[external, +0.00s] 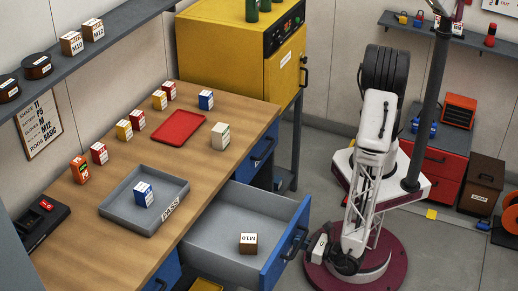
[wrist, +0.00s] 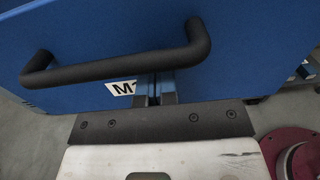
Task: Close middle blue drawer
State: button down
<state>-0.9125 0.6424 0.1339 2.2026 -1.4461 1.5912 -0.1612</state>
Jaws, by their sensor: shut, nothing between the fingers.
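The middle blue drawer (external: 273,265) is pulled far out from under the wooden workbench (external: 240,118). Its grey tray holds a brown box marked M10 (external: 248,243). Its blue front fills the top of the wrist view (wrist: 120,25), with a dark bar handle (wrist: 120,68) and a white label (wrist: 122,88) partly covered by my fingers. My gripper (wrist: 155,88) is shut and empty, pointing at the drawer front close to the handle. I cannot tell whether the fingertips touch it. In the external view my gripper is beside the drawer's outer face, its fingertips hard to make out.
Another blue drawer (external: 263,147) to the right is shut. The benchtop holds a grey tray (external: 120,213) with a blue-and-white box, a red tray (external: 180,128) and several small boxes. A yellow cabinet (external: 220,65) stands behind. Grey floor (external: 440,265) is open at right.

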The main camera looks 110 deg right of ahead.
jog(key=x, duration=3)
jog(key=shift+w+d+f, duration=0.1)
jog(key=shift+w+d, duration=0.05)
jog(key=shift+w, duration=0.15)
jog(key=v, duration=1.4)
jog(key=shift+s+a, duration=0.2)
jog(key=shift+s, duration=0.15)
